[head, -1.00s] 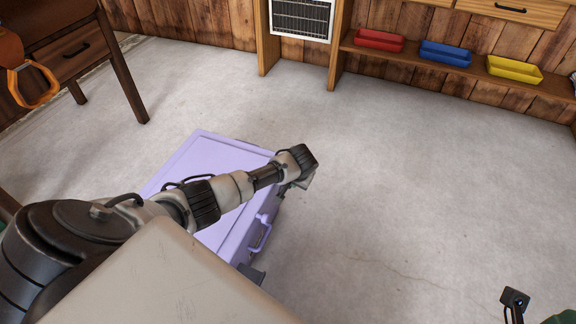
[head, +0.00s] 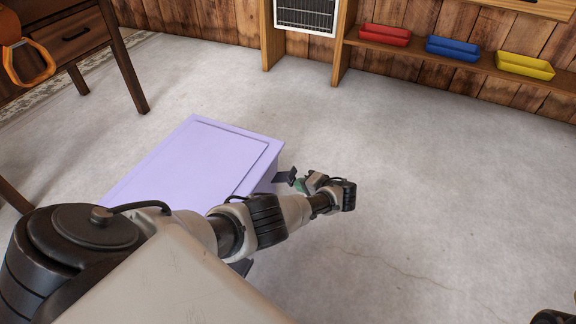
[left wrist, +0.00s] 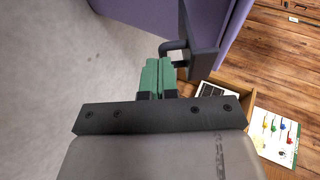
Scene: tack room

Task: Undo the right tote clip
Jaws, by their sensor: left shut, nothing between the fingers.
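The lavender tote (head: 185,170) stands on the floor with its lid down. A dark grey clip (head: 284,175) sticks out from the far end of its right-hand side; it also shows in the left wrist view (left wrist: 202,40), with a small bar loop. Another dark piece (head: 243,267) shows low at the near end, mostly hidden by my arm. My left gripper (head: 301,184) is just right of the far clip. Its green fingers (left wrist: 157,68) are shut and empty, tips close beside the clip's loop; I cannot tell whether they touch. My right gripper's fingers are not visible.
Red (head: 385,35), blue (head: 453,48) and yellow (head: 525,66) bins sit on a low shelf by the back wall. A wooden desk (head: 75,40) stands at left. The floor right of the tote is clear.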

